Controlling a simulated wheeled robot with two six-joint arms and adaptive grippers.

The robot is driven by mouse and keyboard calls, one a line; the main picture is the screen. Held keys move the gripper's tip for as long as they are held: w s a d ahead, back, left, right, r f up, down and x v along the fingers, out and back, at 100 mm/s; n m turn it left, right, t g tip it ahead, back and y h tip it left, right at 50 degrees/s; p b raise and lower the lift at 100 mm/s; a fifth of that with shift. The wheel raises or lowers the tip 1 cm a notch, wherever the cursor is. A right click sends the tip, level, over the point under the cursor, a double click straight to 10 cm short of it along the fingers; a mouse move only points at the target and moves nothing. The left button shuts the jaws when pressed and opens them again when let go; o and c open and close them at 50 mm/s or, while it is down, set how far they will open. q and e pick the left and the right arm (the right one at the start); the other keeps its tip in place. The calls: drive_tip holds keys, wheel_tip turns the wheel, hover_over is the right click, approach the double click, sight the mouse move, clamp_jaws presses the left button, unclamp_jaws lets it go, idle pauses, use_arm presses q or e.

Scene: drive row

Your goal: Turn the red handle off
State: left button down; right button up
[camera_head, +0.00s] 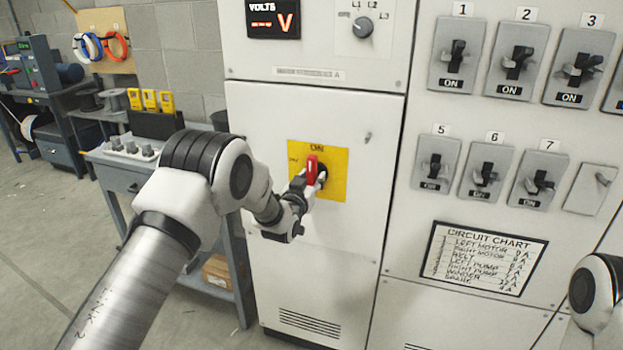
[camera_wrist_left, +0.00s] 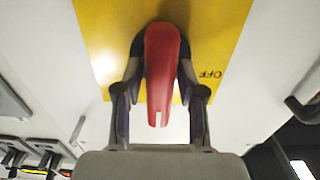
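The red handle (camera_head: 312,169) sits on a yellow plate (camera_head: 335,178) on the white cabinet. It stands upright, pointing at the ON mark above it. My left gripper (camera_head: 312,186) is at the handle, and its fingers are partly hidden by the handle and wrist. In the left wrist view the red handle (camera_wrist_left: 161,75) lies between the two fingers of my left gripper (camera_wrist_left: 161,65). The fingertips close in on both its sides, with no clear gap. An OFF mark (camera_wrist_left: 209,75) shows beside it. My right gripper is not in view.
Several black breaker switches (camera_head: 453,58) and a circuit chart (camera_head: 484,258) are on the panel to the right. A rotary knob (camera_head: 362,27) is above. A workbench (camera_head: 122,178) with yellow meters (camera_head: 150,99) stands at left. Open floor lies at lower left.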

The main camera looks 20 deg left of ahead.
use_arm(q)
drive_tip(key=shift+n, duration=0.3)
drive_tip(key=n+b, duration=0.2)
drive_tip(key=n, duration=0.1)
drive_tip(key=shift+a+f+n, duration=0.1)
drive_tip(key=shift+f+n, duration=0.05)
drive_tip(key=shift+n, duration=0.15)
drive_tip(key=n+b, duration=0.2)
drive_tip(key=n, duration=0.2)
drive_tip(key=shift+a, duration=0.1)
drive_tip(key=n+b, duration=0.1)
drive_tip(key=n, duration=0.4)
drive_tip(key=shift+a+f+b, duration=0.1)
drive_tip(key=shift+b, duration=0.2)
drive_tip(key=n+b, duration=0.1)
drive_tip(key=n, duration=0.3)
drive_tip(key=shift+n, duration=0.4)
drive_tip(key=shift+f, duration=0.1)
drive_tip(key=c, duration=0.9)
unclamp_jaws()
drive_tip(key=shift+s, duration=0.1)
